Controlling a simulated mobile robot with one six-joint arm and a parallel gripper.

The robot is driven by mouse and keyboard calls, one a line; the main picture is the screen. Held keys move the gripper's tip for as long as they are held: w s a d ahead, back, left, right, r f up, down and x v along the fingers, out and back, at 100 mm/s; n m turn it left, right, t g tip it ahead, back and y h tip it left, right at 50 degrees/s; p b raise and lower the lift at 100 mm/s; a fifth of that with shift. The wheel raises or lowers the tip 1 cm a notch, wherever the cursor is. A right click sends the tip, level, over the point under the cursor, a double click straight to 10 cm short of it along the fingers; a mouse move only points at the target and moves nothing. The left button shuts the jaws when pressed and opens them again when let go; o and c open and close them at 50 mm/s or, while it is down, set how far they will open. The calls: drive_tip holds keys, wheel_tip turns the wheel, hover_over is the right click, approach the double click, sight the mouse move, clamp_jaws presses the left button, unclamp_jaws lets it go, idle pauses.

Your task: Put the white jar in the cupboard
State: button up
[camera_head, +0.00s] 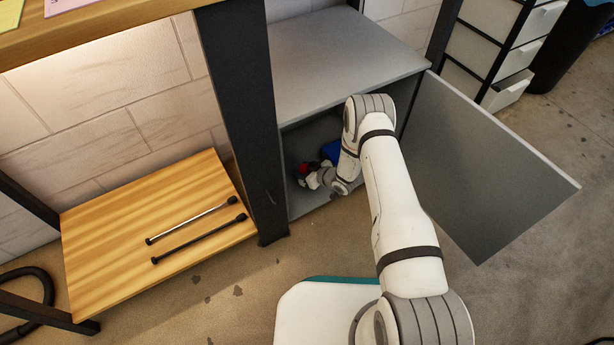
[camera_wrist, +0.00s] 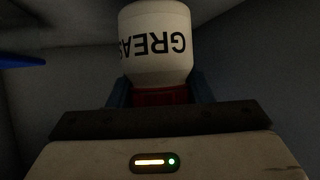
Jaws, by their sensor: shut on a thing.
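The white jar (camera_wrist: 156,45), with black "GREAS" lettering upside down in the picture and a red part at its near end, is between the fingers of my gripper (camera_wrist: 156,92) in the wrist view. My gripper is shut on it around the red end. In the head view my gripper (camera_head: 303,174) is inside the grey cupboard (camera_head: 345,55), low in its open front. A small red patch shows there, but the jar's body is mostly hidden. I cannot tell whether the jar touches the cupboard floor. The cupboard door (camera_head: 490,165) stands wide open to the right.
A blue thing (camera_head: 331,151) is in the cupboard close to my gripper; blue also shows at the left in the wrist view (camera_wrist: 20,61). A dark post (camera_head: 240,110) stands left of the opening. A wooden shelf (camera_head: 100,240) with two rods is farther left.

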drive_tip(key=shift+f+b, duration=0.45)
drive_tip(key=shift+f, duration=0.95)
drive_tip(key=shift+f, duration=0.15)
drive_tip(key=o, duration=1.1)
